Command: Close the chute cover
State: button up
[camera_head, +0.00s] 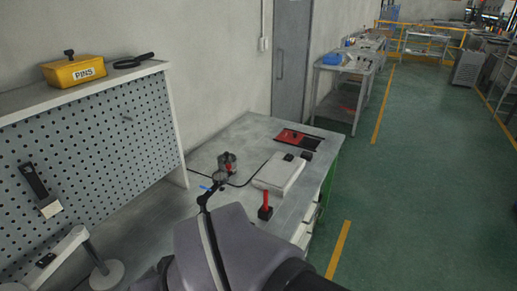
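A red plate (288,137) with dark marks lies flat at the far end of the grey workbench (232,133). It looks like the chute cover. A dark slot or strip (313,142) shows beside it on the right, and a small dark block stands near its front edge. I cannot tell how much of an opening it covers. My purple-grey arm fills the bottom middle, in front of the bench and well short of the red plate. My gripper's fingers cannot be made out.
A white box (279,174) with a dark block on it and a red upright handle (265,205) stand nearer on the bench. A small round-faced device (220,177) stands left of them. A pegboard (90,150) bounds the left; green floor lies open at right.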

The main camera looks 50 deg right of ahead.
aim_at(292, 137)
jog(key=z, duration=1.85)
jog(key=i+l+u, duration=0.25)
jog(key=i+l, duration=0.25)
jog(key=i+l+u, duration=0.15)
jog(key=i+l, duration=0.15)
jog(key=i+l+u, duration=0.25)
jog(key=i+l, duration=0.2)
jog(key=l, duration=0.25)
jog(key=i+l+u, duration=0.3)
jog(key=l, duration=0.45)
jog(key=i+l+u, duration=0.1)
jog(key=i+l, duration=0.2)
jog(key=l, duration=0.15)
